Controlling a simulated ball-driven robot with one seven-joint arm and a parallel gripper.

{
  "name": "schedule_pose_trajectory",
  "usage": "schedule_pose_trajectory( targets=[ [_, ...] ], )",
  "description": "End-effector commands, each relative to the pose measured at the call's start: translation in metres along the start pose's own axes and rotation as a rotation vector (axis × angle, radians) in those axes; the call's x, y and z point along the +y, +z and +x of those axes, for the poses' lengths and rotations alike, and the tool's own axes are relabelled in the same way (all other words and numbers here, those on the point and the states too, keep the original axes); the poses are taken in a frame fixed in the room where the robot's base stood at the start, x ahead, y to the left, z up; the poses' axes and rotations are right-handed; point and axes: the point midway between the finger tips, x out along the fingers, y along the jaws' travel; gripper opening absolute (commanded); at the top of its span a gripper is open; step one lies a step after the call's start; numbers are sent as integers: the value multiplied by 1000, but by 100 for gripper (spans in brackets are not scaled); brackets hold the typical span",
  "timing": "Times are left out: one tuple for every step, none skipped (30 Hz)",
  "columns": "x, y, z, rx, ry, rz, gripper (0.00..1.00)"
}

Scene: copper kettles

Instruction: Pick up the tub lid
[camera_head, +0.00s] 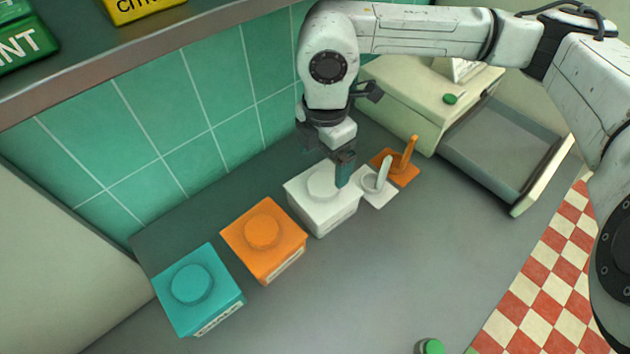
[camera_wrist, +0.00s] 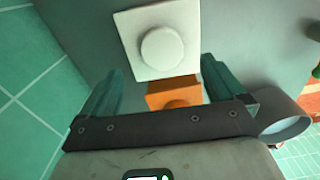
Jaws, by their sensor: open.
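Three square tubs stand in a row along the tiled wall: a teal tub (camera_head: 215,308), an orange tub (camera_head: 278,264) and a white tub (camera_head: 335,215). Each has a square lid with a round raised middle; the white lid (camera_head: 312,187) is nearest my gripper. My gripper (camera_head: 345,168) points down with teal fingers at the right edge of the white tub; contact cannot be told. In the wrist view my gripper (camera_wrist: 165,88) is open and empty. A white square top (camera_wrist: 128,38) with a round knob lies ahead of the fingers, with an orange piece partly hidden below it.
A white piece (camera_head: 384,172) and an orange piece (camera_head: 410,150) with upright handles stand right of the white tub. A beige cabinet (camera_head: 410,95) has its grey drawer (camera_head: 500,150) open. A checkered cloth (camera_head: 550,275) lies right; the front counter is mostly clear.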

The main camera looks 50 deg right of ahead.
Motion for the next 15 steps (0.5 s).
schedule_pose_trajectory(
  targets=[
    [-1,0,4,2,-2,1,96],
    [-1,0,7,2,-2,1,96],
    [-1,-1,11,2,-1,0,96],
    [-1,-1,13,3,-2,0,96],
    [-1,-1,16,3,-2,0,96],
    [-1,-1,20,2,-1,0,96],
    [-2,-2,24,3,-3,0,96],
    [-2,-2,28,3,-3,0,96],
    [-3,-2,34,3,-3,0,96],
    [-3,-3,39,3,-3,0,96],
    [-3,-3,44,3,-2,1,96],
    [-3,-2,50,2,-2,1,96],
    [-2,-2,53,1,-2,2,96],
    [-2,-2,56,1,-1,1,96],
    [-2,-2,59,2,0,1,96]
  ],
)
